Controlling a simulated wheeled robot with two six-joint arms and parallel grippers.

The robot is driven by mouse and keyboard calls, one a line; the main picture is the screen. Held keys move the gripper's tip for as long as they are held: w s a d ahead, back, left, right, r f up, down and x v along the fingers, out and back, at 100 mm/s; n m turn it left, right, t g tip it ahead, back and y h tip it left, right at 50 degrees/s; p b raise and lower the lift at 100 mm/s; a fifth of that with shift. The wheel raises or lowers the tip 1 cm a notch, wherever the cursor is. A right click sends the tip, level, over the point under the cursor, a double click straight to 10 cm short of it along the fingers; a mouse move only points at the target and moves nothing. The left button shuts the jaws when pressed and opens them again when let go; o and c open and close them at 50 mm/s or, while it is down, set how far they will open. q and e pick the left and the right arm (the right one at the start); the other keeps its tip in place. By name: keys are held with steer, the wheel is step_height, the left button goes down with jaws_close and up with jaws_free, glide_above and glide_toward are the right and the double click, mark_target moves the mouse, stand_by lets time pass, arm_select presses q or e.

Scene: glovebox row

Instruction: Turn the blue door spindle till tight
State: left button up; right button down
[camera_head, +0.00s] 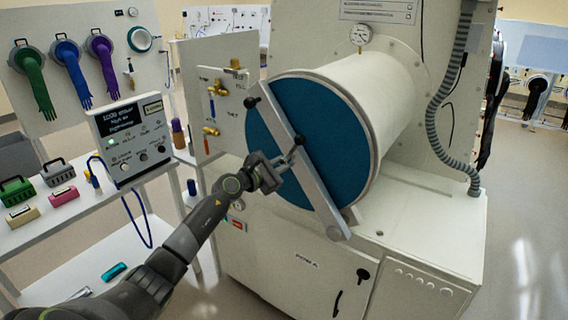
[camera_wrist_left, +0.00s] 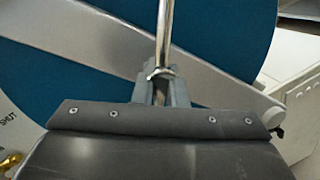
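The round blue door (camera_head: 310,115) closes the end of the white cylinder, with a grey bar (camera_head: 312,178) slanting across its face. The spindle's thin metal handle has black ball ends (camera_head: 252,102), and its other end is by my left gripper (camera_head: 288,160). In the left wrist view the metal rod (camera_wrist_left: 164,35) runs down from the top between the fingers of my left gripper (camera_wrist_left: 160,90), which look closed around it. The blue door (camera_wrist_left: 225,35) and grey bar (camera_wrist_left: 100,52) lie behind it. The spindle's centre is hard to make out. My right gripper is not in view.
A panel with valves (camera_head: 212,110) stands left of the door. A shelf with a control box (camera_head: 130,140) and several small cases is further left. A gauge (camera_head: 360,35) sits above the cylinder, and a ribbed grey hose (camera_head: 440,110) hangs right. Open floor lies at the right.

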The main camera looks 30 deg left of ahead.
arm_select(q)
steer(key=o, duration=0.4)
steer(key=shift+c, duration=0.2)
steer(key=b+v, duration=0.3)
steer(key=v, duration=1.4)
steer(key=shift+s+b, duration=0.15)
steer(key=shift+b, duration=0.15)
steer(key=shift+a, duration=0.15)
